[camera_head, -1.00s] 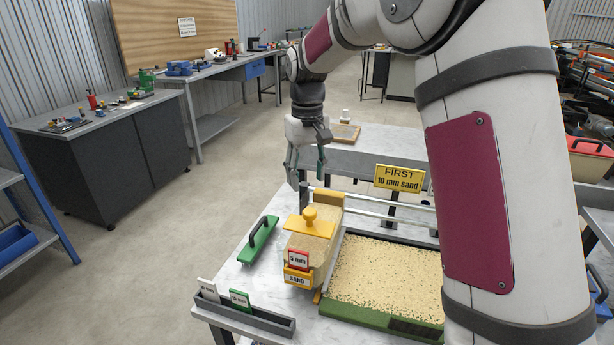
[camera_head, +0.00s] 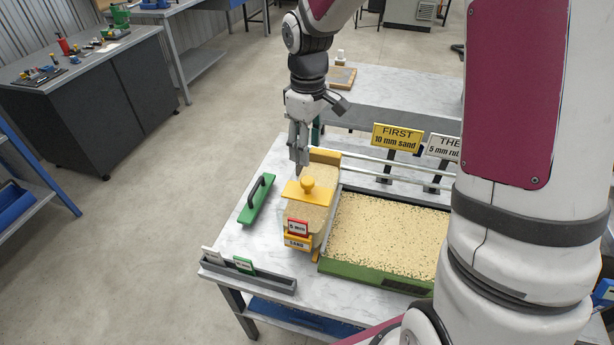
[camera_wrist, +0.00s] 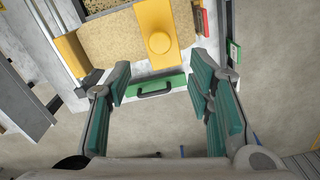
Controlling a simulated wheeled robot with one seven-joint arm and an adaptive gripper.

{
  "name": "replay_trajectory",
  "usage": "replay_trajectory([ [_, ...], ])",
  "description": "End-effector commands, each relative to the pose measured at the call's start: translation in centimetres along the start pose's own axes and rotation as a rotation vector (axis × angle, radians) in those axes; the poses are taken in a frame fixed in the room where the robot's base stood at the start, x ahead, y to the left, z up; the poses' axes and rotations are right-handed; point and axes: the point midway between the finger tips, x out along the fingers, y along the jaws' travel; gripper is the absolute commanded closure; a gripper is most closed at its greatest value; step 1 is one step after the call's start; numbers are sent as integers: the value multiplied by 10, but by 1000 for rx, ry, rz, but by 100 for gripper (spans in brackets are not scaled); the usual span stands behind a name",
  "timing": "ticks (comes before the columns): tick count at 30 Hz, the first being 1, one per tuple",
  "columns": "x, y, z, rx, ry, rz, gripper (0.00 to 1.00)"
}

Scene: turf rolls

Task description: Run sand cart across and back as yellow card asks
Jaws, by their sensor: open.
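The sand cart (camera_head: 305,212) is a clear, sand-filled box with a yellow top bar and a round yellow knob (camera_head: 307,184). It stands at the left end of the turf tray (camera_head: 385,240); a red-edged card and a "SAND" label are on its front. The yellow card (camera_head: 396,138) reads "FIRST 10 mm sand". My gripper (camera_head: 301,150) is open and empty, above the cart's back end in the head view. In the wrist view, my gripper (camera_wrist: 165,108) has its fingers apart, with the cart's knob (camera_wrist: 159,43) beyond them.
A green tool with a black handle (camera_head: 258,198) lies left of the cart. A grey card rack (camera_head: 246,277) is at the table's front left. Two rails (camera_head: 385,170) run behind the tray. A white sign (camera_head: 442,148), partly hidden by my arm, stands right of the yellow card.

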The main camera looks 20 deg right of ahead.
Motion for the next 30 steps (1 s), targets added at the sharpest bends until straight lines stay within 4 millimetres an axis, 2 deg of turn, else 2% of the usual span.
replay_trajectory([
  [12,81,-2,1,0,-5,-5,53],
  [18,110,-1,0,1,-2,-3,53],
  [24,122,0,0,2,-1,-1,53],
  [30,124,0,0,3,0,0,53],
])
